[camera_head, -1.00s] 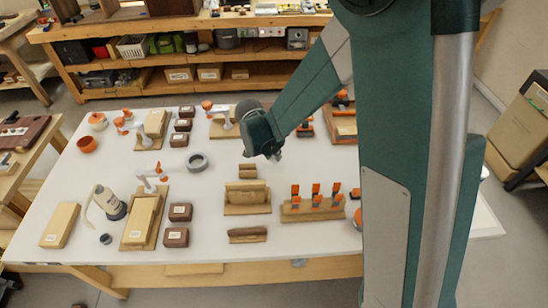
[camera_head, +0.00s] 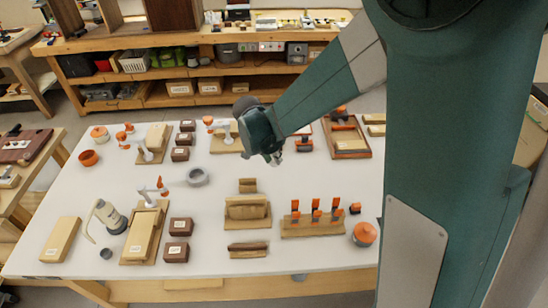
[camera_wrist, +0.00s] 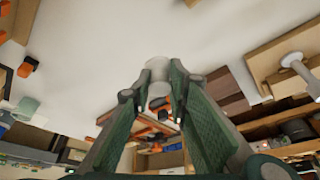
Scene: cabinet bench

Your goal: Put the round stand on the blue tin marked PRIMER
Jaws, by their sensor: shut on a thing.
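My gripper (camera_head: 276,158) is above the white table, a little behind its middle. In the wrist view its two fingers (camera_wrist: 158,88) are closed on a small pale, round thing (camera_wrist: 157,66), which looks like the round stand. Its lower part is between the fingers and its pale colour blends with the table. I cannot make out a blue tin marked PRIMER in either view; my arm hides the right side of the table.
A grey ring-shaped piece (camera_head: 197,177) lies left of my gripper. Wooden blocks, dark labelled boxes (camera_head: 181,226), a rack with orange-topped pieces (camera_head: 312,227) and an orange round pot (camera_head: 364,234) stand around the table. Bare table lies between the grey ring and my gripper.

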